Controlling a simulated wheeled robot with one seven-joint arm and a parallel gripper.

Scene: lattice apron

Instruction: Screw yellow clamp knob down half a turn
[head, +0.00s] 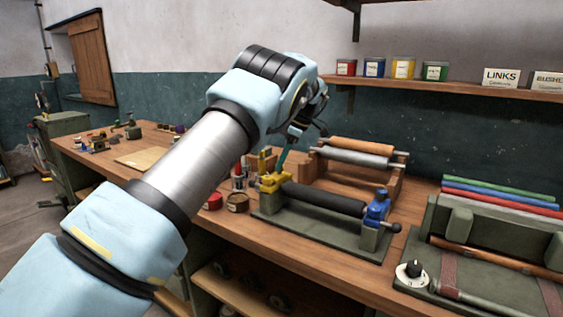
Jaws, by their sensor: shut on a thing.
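The yellow clamp (270,182) sits at the left end of a dark roller (322,198) in a green-grey stand (312,233) on the bench. A yellow upright part (262,162) rises from the clamp; its knob is too small to make out clearly. My gripper (292,137) is above and slightly right of the yellow clamp, small and partly hidden by my wrist. It is shut on a slim teal piece (283,156), which slants down toward the clamp. I cannot tell whether the piece touches the clamp.
A blue clamp (377,208) holds the roller's right end. Behind is a wooden rack (345,180) with rollers. Red and brown round tins (237,202) stand left of the stand. A green fixture (490,240) with coloured rods fills the right. My arm crosses the bench's left part.

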